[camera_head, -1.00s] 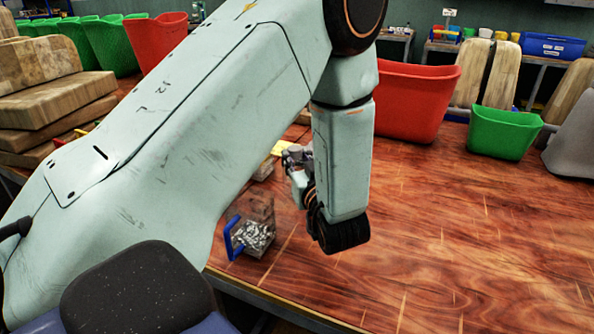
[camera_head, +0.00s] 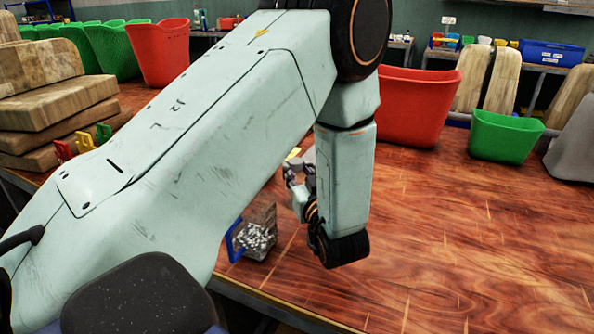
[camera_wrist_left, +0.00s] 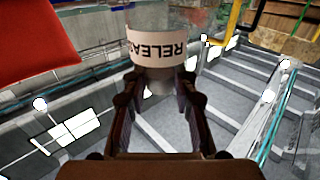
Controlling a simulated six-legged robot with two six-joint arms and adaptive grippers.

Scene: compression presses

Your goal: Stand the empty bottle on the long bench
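My left gripper (camera_head: 292,178) shows small in the head view, partly behind my own forearm, over the wooden bench (camera_head: 450,250). In the left wrist view the gripper (camera_wrist_left: 158,88) has its two fingers against the sides of the bottle (camera_wrist_left: 158,82), a greyish cylinder with a cream label that reads "RELEA", cut off by its curve. In the head view a small grey shape beside the gripper may be the bottle; it is too hidden to tell. My right gripper is not in view.
A clear box of metal parts with a blue edge (camera_head: 236,240) stands by the front edge. A red bin (camera_head: 418,105) and a green bin (camera_head: 504,136) stand at the back. Wooden boards (camera_head: 55,103) are stacked left. The bench's right half is clear.

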